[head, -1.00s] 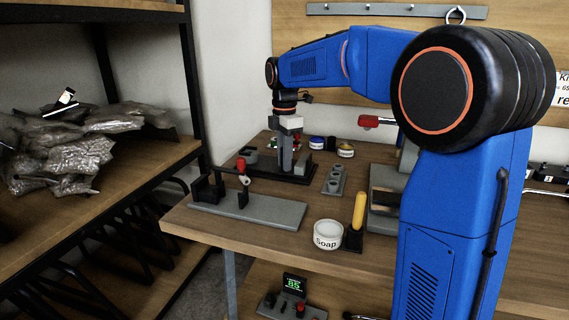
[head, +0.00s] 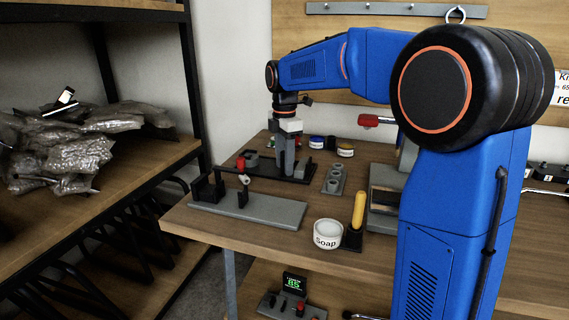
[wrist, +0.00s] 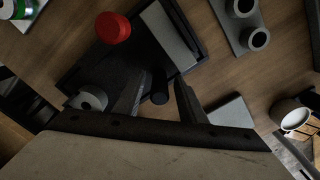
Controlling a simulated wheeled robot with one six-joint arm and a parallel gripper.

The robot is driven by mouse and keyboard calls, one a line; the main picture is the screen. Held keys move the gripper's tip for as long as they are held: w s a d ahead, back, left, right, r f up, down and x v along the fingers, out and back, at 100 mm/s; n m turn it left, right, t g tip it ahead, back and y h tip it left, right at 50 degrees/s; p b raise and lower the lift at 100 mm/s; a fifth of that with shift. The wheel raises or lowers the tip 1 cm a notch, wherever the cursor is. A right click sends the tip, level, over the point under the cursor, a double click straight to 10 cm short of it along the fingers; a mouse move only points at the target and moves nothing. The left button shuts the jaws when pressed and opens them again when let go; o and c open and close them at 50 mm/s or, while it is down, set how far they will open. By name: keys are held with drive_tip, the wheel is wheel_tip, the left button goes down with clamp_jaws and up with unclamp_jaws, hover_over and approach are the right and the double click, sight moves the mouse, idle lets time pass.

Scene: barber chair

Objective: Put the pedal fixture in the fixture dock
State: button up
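A black-based fixture (head: 301,180), which looks like the pedal fixture, lies on the bench below my gripper (head: 287,172). In the wrist view the fixture's black base (wrist: 75,82) carries a grey block (wrist: 168,35), a short black post (wrist: 159,86) and a pale ring (wrist: 92,98). My gripper (wrist: 158,100) is open, with its fingers to either side of the post. I cannot tell whether they touch it. A long grey plate with black uprights (head: 270,211) lies at the bench's front left. I cannot tell for sure which part is the fixture dock.
A two-cup grey holder (head: 333,182) stands right of the fixture. A soap jar (head: 327,234) and a yellow-handled tool (head: 358,210) stand at the front. Small cans (head: 345,150) are behind. Bare wood (head: 290,248) shows along the front edge.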

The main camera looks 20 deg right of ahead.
wheel_tip(320, 180, up, 12)
drive_tip(key=shift+f, duration=0.1)
idle(0.4)
